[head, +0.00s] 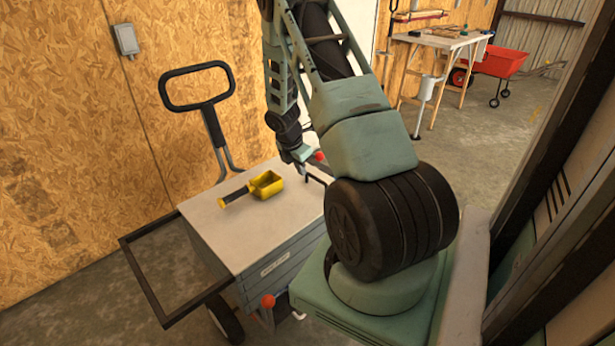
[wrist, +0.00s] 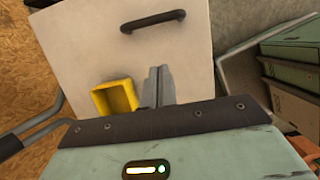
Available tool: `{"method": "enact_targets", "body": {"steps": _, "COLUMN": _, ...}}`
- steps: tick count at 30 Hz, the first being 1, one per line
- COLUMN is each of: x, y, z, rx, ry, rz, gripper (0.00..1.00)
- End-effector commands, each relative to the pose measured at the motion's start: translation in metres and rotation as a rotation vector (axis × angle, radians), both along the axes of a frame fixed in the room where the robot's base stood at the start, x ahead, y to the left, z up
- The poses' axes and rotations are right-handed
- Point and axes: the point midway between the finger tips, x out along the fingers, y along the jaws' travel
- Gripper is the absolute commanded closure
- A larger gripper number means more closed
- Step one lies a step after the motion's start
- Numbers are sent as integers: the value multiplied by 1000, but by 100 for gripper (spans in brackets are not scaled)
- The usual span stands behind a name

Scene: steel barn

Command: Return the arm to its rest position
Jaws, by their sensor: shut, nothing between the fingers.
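My gripper (wrist: 158,86) is shut with nothing between its fingers, seen from above the pale cart top (wrist: 190,30) in the wrist view. In the head view my gripper (head: 304,170) hangs at the right part of the cart top (head: 215,220), partly hidden by my own arm. A yellow scoop (head: 266,184) with a dark handle lies on the cart top to the left of my gripper. In the wrist view the yellow scoop (wrist: 115,97) is just left of the fingers, with its handle hidden behind my gripper body.
A dark handle (wrist: 153,17) is fixed on the cart top. The cart's tall black push handle (head: 197,87) stands behind it, near the wooden wall (head: 60,120). A workbench (head: 440,40) and red wheelbarrow (head: 500,62) stand farther back right. Concrete floor between is open.

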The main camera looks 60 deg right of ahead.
Motion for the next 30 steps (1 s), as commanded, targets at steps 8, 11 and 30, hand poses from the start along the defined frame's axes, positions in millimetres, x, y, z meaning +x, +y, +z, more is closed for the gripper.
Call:
{"method": "enact_targets", "body": {"steps": 8, "x": 4, "y": 12, "z": 39, "rx": 1, "ry": -1, "rz": -1, "gripper": 100}}
{"method": "enact_targets", "body": {"steps": 11, "x": 4, "y": 13, "z": 43, "rx": 1, "ry": -1, "rz": -1, "gripper": 100}}
{"method": "enact_targets", "body": {"steps": 30, "x": 63, "y": 179, "z": 105, "rx": 85, "ry": -143, "rz": -146, "gripper": 100}}
